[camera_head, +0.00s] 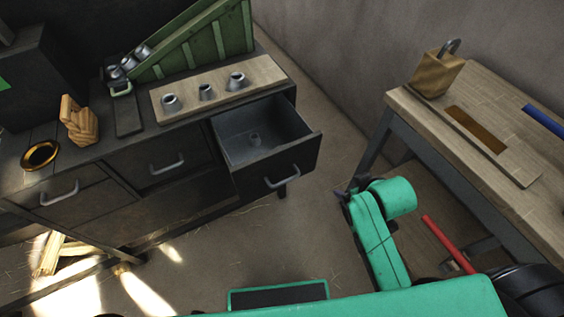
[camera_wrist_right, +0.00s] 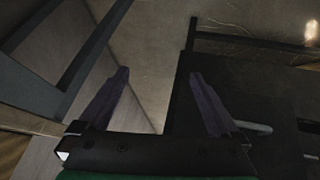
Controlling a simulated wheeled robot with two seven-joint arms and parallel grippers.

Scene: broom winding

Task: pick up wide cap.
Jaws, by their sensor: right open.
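Three grey metal caps stand on a pale wooden board on the dark cabinet: a left one (camera_head: 170,102), a narrower middle one (camera_head: 206,92) and a right one (camera_head: 236,81). A small grey piece (camera_head: 255,139) stands inside the open drawer (camera_head: 300,147). I cannot tell for sure which is the wide cap. My right gripper (camera_head: 350,191) is right of and below the drawer, apart from all of these. In the right wrist view its two dark fingers (camera_wrist_right: 157,100) are wide apart with nothing between them. My left gripper is not in view.
A green ribbed rack (camera_head: 205,42) stands behind the board, with more metal pieces (camera_head: 128,62) at its left end. A wooden table (camera_head: 480,110) stands at right. Floor between is clear.

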